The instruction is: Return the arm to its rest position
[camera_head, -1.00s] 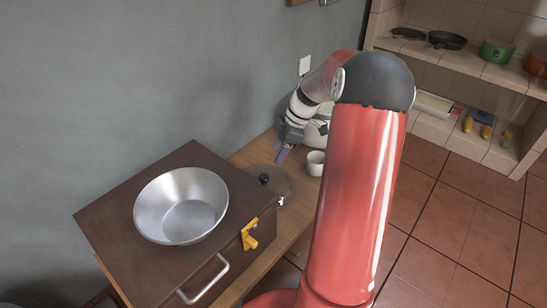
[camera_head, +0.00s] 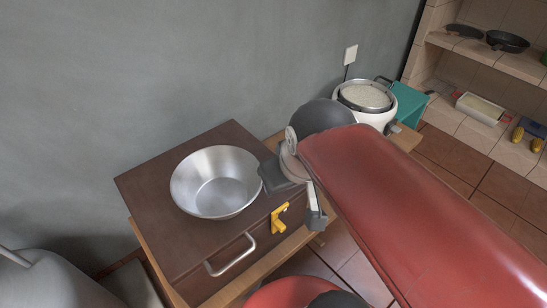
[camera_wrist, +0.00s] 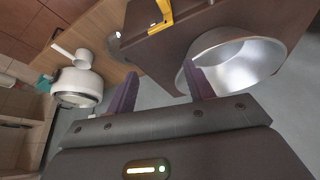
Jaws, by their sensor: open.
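My gripper (camera_wrist: 160,78) shows in the wrist view with its two dark purple fingers apart and nothing between them. In the head view my red arm comes in from the right and folds back. Its wrist end is just right of the metal bowl (camera_head: 214,182), by the front right corner of the brown box; the fingertips are not clear there. The bowl stands upright and empty on the brown box (camera_head: 150,180). In the wrist view the bowl (camera_wrist: 245,62) lies beyond the right finger; I cannot tell whether they touch.
The box has a yellow latch (camera_head: 279,219) and a metal handle (camera_head: 232,256). A rice cooker (camera_head: 366,100) with white contents stands at the counter's far end. Tiled shelves (camera_head: 485,55) with pans are at the back right.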

